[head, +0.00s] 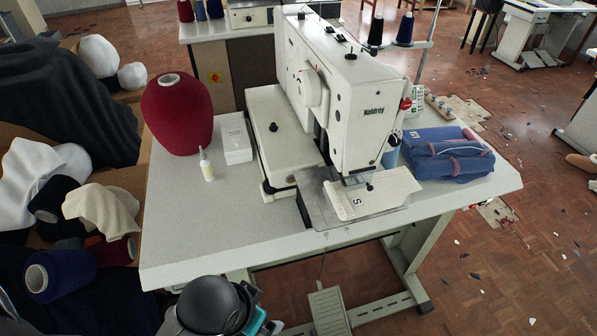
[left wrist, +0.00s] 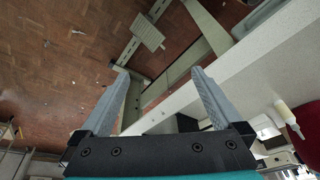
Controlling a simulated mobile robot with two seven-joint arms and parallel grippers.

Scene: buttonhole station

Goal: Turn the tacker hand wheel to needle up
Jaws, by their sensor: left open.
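The tacker (head: 345,95) is a white sewing machine marked "Haldrey", standing on the table. On its left side is a white round part (head: 308,88) with a small red mark near its top; it looks like the hand wheel, though I cannot read its position. My left gripper (left wrist: 160,75) is open and empty in the left wrist view, beside the table edge and well apart from the machine. In the head view only my dark rounded arm part with some teal shows at the bottom; the fingers are hidden. My right gripper is in neither view.
The table (head: 190,235) has clear room at its front left. A red thread cone (head: 177,115), a white box (head: 235,138) and a small bottle (head: 206,165) stand left of the machine. Folded denim (head: 448,155) lies to the right. A pedal (head: 328,311) is below.

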